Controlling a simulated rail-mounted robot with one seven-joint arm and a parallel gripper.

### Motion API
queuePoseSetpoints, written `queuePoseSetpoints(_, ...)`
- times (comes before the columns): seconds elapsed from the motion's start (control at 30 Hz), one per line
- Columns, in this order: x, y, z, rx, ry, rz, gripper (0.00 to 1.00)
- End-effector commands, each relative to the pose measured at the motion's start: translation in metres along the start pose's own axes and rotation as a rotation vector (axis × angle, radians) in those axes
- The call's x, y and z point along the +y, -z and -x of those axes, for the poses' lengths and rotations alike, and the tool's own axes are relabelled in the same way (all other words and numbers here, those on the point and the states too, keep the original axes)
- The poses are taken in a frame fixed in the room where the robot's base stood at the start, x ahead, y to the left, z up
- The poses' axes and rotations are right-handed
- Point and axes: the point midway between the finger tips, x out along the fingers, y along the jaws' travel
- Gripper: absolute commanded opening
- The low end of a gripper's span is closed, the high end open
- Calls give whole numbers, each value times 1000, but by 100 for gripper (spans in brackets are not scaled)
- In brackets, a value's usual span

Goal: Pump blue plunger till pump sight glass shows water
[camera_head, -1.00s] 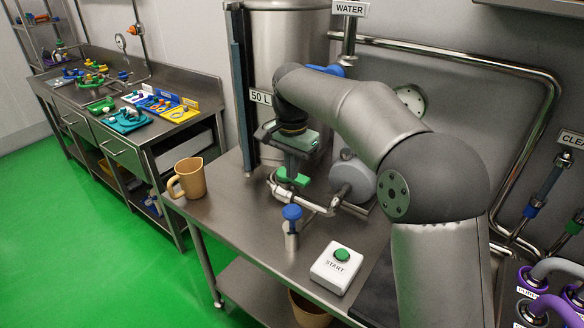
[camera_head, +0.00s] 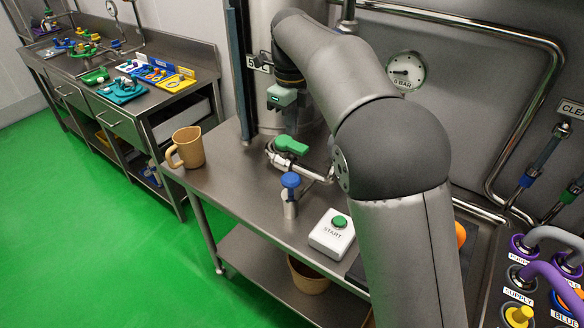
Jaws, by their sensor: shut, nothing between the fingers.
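The blue plunger (camera_head: 290,180) tops a short metal cylinder (camera_head: 290,207) at the front of the steel table, left of the START box. Its blue head stands above the cylinder. I cannot make out a pump sight glass or any water in it. My gripper (camera_head: 283,97) is in front of the steel tank, above and behind the plunger and apart from it. Its grey-green body shows, but its fingertips are not clear. It is shut and holds nothing.
A green valve handle (camera_head: 292,145) sits on piping behind the plunger. A white START box (camera_head: 332,233) stands to its right. A tan jug (camera_head: 187,147) stands at the table's left edge. A gauge (camera_head: 406,71) is on the back wall. My arm hides the middle right.

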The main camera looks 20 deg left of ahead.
Motion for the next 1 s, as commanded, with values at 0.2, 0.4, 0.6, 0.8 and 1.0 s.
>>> queuePoseSetpoints(0.2,0,0,0,0,0,-11,0)
queuePoseSetpoints(0.4,0,0,-3,1,-1,-10,0)
queuePoseSetpoints(0.6,1,1,-30,4,-3,-10,0)
queuePoseSetpoints(0.8,0,1,-73,5,-4,-10,0)
queuePoseSetpoints(1.0,0,1,-110,4,-3,-9,0)
